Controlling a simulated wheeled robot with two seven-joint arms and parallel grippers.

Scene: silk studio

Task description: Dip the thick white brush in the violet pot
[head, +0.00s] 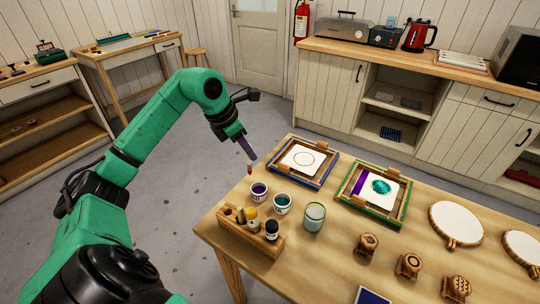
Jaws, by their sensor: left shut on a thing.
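My left gripper (238,135) is shut on a brush (245,149) and holds it above the table's left corner. The brush points down, slightly tilted, with a pale, reddish tip; its thickness is hard to judge. The violet pot (259,194), a small white cup with dark violet paint, stands just below and apart from the tip. A similar pot with teal paint (282,207) stands to its right. My right gripper is not in view.
A wooden rack (264,244) with several upright items stands in front of the pots. A glass jar (314,217) is right of them. Blue (327,176) and green (398,219) frames lie behind. Wooden stamps (409,265) and round white hoops (455,222) lie to the right.

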